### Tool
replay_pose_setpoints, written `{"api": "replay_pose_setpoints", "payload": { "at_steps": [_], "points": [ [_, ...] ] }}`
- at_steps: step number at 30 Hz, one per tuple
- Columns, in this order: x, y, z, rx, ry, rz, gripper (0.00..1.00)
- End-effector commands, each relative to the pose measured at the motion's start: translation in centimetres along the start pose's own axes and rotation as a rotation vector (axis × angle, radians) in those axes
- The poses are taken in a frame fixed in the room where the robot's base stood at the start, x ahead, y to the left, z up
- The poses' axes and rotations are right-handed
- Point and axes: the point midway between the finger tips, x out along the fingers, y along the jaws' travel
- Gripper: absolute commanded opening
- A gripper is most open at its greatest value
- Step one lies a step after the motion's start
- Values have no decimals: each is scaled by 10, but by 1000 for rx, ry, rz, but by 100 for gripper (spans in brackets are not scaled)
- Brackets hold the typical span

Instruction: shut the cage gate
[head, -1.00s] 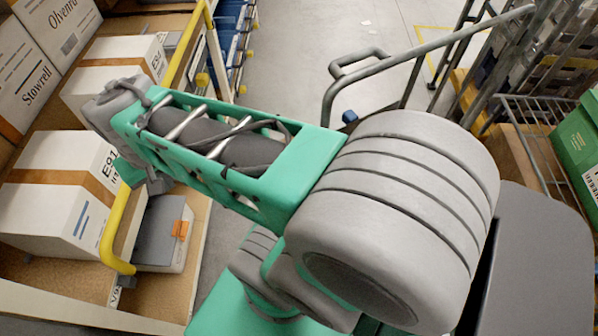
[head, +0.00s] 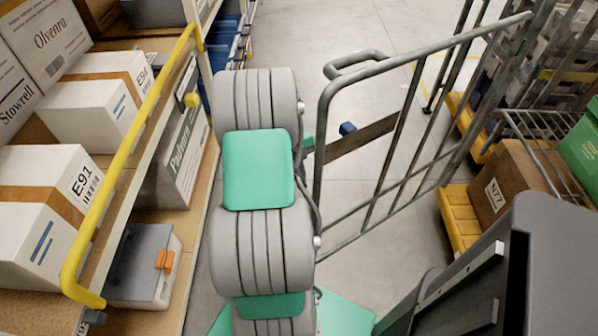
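The cage gate (head: 461,123) is a grey tubular frame with slanted bars. It stands out into the aisle in the right half of the head view, with a looped handle (head: 355,57) at its upper left corner. The gate's far right end reaches toward the racking at upper right. My arm stands just left of the gate's free edge and overlaps it closely; I cannot tell whether they touch. My gripper is hidden behind my arm.
At left, a rack holds white cartons (head: 84,102) and a grey case (head: 145,263) behind a yellow rail (head: 130,160). At right are a brown N77 box (head: 502,190), yellow bases (head: 459,217), a wire basket (head: 540,125) and a green box (head: 583,145).

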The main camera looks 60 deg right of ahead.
Motion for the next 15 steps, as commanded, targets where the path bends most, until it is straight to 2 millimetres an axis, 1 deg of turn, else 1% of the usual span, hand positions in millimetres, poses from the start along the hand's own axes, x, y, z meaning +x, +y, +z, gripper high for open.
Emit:
{"api": "replay_pose_setpoints", "payload": {
  "at_steps": [1,5,9,12,15],
  "points": [
    [12,0,0,-1,1,1,0],
    [40,0,0,-1,1,1,0],
    [46,0,-23,-1,-3,0,0],
    [50,0,-32,-2,-3,-1,0],
    [52,0,-36,-3,-3,-1,0]
  ]
}}
